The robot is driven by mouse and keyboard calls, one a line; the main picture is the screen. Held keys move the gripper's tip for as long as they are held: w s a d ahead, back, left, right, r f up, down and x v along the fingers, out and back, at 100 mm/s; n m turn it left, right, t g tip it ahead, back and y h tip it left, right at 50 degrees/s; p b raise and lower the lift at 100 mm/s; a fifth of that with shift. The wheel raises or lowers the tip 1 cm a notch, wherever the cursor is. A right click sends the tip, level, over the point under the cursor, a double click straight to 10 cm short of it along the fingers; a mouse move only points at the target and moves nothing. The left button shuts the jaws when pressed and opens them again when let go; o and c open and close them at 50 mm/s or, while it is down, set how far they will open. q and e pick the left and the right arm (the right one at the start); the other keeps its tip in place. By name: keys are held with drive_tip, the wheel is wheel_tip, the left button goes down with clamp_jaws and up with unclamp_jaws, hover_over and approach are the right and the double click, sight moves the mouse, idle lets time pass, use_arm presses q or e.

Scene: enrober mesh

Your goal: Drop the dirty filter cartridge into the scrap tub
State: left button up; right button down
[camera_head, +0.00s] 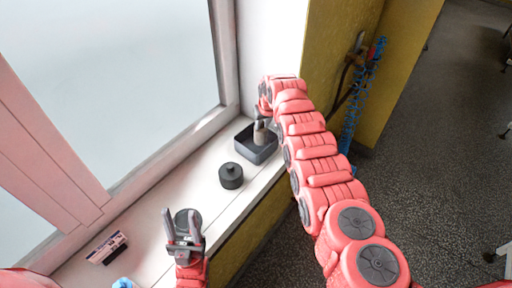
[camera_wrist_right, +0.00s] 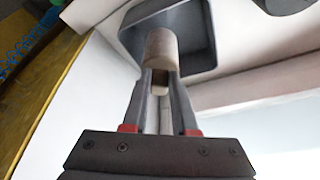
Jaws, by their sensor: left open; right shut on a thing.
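The dirty filter cartridge (camera_wrist_right: 161,48) is a brownish-grey cylinder between the fingertips of my right gripper (camera_wrist_right: 162,75), which is shut on it. In the head view the cartridge (camera_head: 259,134) shows over the dark square scrap tub (camera_head: 262,153) on the sill. In the right wrist view the cartridge overlaps the opening of the tub (camera_wrist_right: 203,30); I cannot tell if it touches the tub's floor. My left gripper (camera_head: 183,228) is open and empty above the near part of the sill.
A black round part with a knob (camera_head: 231,176) stands on the sill in front of the tub. A small labelled item (camera_head: 106,247) and a blue object (camera_head: 123,283) lie at the near left. The window (camera_head: 130,80) borders the sill; blue coiled hose (camera_head: 355,110) hangs at right.

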drive_tip(key=shift+s, duration=0.15)
drive_tip(key=c, duration=0.6)
unclamp_jaws()
drive_tip(key=shift+r, duration=0.2)
drive_tip(key=shift+d+r, duration=0.1)
drive_tip(key=shift+r, duration=0.3)
drive_tip(key=shift+s+d+r+b, duration=0.1)
drive_tip(key=shift+s+r+b, duration=0.25)
drive_tip(key=shift+r+b, duration=0.15)
drive_tip(key=p+v, duration=0.7)
drive_tip(key=v, duration=0.8)
